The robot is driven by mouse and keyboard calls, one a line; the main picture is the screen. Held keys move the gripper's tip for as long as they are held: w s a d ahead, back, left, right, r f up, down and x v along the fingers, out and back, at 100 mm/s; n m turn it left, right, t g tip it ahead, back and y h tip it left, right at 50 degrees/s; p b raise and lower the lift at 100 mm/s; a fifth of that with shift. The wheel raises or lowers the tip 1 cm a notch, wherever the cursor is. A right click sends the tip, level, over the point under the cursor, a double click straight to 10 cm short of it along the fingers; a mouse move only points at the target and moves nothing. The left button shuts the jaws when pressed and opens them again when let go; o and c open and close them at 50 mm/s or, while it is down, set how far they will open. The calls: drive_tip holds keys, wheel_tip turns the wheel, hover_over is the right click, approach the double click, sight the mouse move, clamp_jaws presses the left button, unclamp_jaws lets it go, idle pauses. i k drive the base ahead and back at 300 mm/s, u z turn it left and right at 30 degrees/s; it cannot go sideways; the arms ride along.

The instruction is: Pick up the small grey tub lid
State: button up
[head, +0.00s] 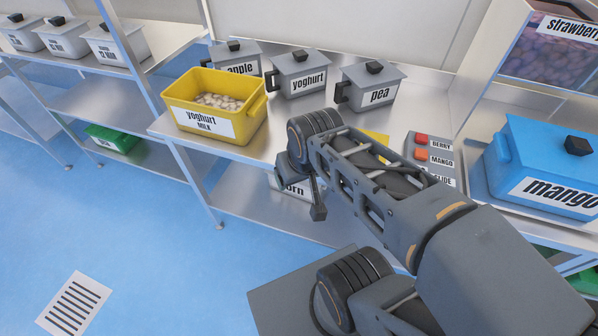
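Three small grey tubs stand along the back of the metal table, each with a grey lid and a dark knob. The apple tub lid (236,49) is at the left, behind the yellow tub. The yoghurt tub lid (300,62) is in the middle, and the pea tub lid (374,75) is at the right. All three lids sit on their tubs. My gripper (318,208) points down in front of the table's front edge, apart from the lids. Its fingers are largely hidden, so its opening does not show.
An open yellow tub (245,123) of pale pieces stands left on the table. A button panel (431,158) and a lidded blue mango tub (545,165) are at the right. A yellow piece (378,138) is partly hidden by my arm. A grey corn tub (291,190) sits on the lower shelf.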

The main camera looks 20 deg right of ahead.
sight(298, 61)
drive_tip(key=u, duration=0.5)
drive_tip(key=k, duration=0.6)
drive_tip(key=u, duration=0.85)
drive_tip(key=i, duration=0.95)
drive_tip(key=z, duration=0.45)
drive_tip(key=i, duration=0.8)
drive_tip(key=z, duration=0.75)
